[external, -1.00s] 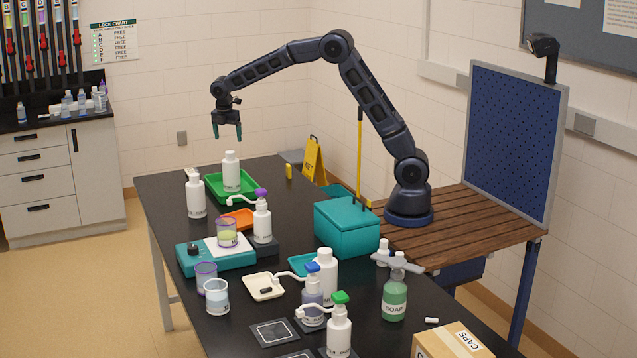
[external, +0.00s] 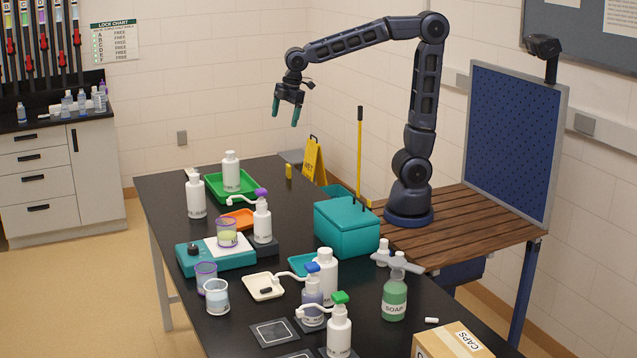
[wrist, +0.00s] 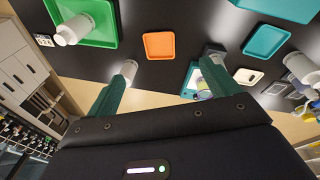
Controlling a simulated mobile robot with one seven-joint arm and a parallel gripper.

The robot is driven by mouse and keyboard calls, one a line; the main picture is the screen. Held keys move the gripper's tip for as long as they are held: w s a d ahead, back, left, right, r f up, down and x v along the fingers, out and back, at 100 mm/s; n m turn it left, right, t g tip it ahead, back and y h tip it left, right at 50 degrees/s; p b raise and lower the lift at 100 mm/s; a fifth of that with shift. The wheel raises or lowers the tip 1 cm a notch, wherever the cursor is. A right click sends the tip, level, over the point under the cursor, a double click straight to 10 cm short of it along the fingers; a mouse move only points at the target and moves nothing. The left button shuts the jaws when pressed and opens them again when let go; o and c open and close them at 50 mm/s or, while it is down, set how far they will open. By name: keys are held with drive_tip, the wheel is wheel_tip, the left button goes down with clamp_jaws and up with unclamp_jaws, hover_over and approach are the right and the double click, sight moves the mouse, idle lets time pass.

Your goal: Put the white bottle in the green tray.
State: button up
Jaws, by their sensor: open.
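A white bottle (external: 231,172) stands upright in the green tray (external: 212,184) at the far end of the black table. In the wrist view the bottle (wrist: 76,29) and the green tray (wrist: 107,37) show at the upper left. A second white bottle (external: 195,194) stands on the table just in front of the tray, outside it. Another white bottle (external: 326,272) stands mid-table behind a blue-topped pump bottle. My gripper (external: 285,112) is open and empty, high above the table, to the right of the green tray. Its fingers (wrist: 108,101) show in the wrist view.
Pump bottles (external: 262,218), an orange tray (external: 240,217), a teal scale (external: 215,257) with a cup, and a teal box (external: 347,230) crowd the table's middle. A green soap bottle (external: 394,296) and carton (external: 452,343) stand nearer. The far right tabletop is fairly clear.

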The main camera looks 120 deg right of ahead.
drive_tip(key=s+a+f+m+t, duration=0.1)
drive_tip(key=s+a+f+m, duration=0.1)
drive_tip(key=s+a, duration=0.6)
drive_tip(key=s+a+f+m+t+y, duration=0.1)
drive_tip(key=s+a+f+m, duration=0.1)
drive_tip(key=s+a, duration=0.6)
drive_tip(key=s, duration=0.5)
drive_tip(key=shift+a+f, duration=0.2)
drive_tip(key=shift+f, duration=0.15)
